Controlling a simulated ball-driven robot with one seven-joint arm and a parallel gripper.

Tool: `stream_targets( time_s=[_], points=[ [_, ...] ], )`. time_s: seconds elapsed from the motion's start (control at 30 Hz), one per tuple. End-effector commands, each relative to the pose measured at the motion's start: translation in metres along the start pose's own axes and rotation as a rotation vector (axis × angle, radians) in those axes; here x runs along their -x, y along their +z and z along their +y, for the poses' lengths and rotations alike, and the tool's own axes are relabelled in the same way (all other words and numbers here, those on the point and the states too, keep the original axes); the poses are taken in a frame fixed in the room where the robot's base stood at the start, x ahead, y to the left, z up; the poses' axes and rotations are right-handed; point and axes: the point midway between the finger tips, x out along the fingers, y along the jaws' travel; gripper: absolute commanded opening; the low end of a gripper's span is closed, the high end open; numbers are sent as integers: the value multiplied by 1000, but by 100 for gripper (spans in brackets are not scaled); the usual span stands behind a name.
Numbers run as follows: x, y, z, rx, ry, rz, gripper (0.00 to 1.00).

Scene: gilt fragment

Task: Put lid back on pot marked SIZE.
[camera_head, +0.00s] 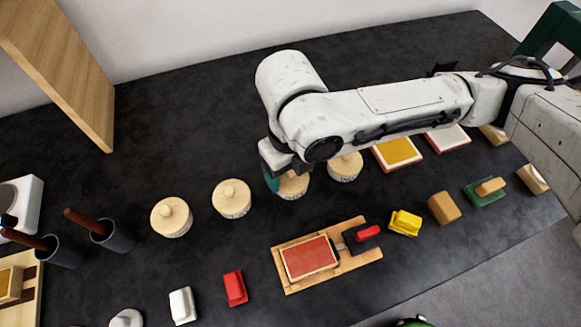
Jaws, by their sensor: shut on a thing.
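Several round, pale cream pots stand in a slanting row across the dark table. The leftmost pot (172,219) and the second pot (231,199) each have a lid with a knob on top. The third pot (293,187) is partly hidden behind my gripper (272,182), which is low at its left side. The fourth pot (345,168) is partly covered by my arm. Dark lettering shows on some pots but is too small to read, so I cannot tell which says SIZE. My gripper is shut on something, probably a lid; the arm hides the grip.
A wooden board with a red pad (309,257) lies in front of the pots. Red (235,288), white (183,306) and yellow (405,223) blocks lie nearby. Dark cups (113,236) with brushes stand left. A wooden panel (62,70) leans behind. Bare table lies behind the left pots.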

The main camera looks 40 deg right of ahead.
Motion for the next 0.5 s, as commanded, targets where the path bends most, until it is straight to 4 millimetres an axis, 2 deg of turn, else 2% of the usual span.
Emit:
stream_targets(
  time_s=[0.27, 0.3, 0.5],
  points=[
    [0, 0, 0, 0, 0, 0, 46],
    [0, 0, 0, 0, 0, 0, 75],
    [0, 0, 0, 0, 0, 0, 94]
  ],
)
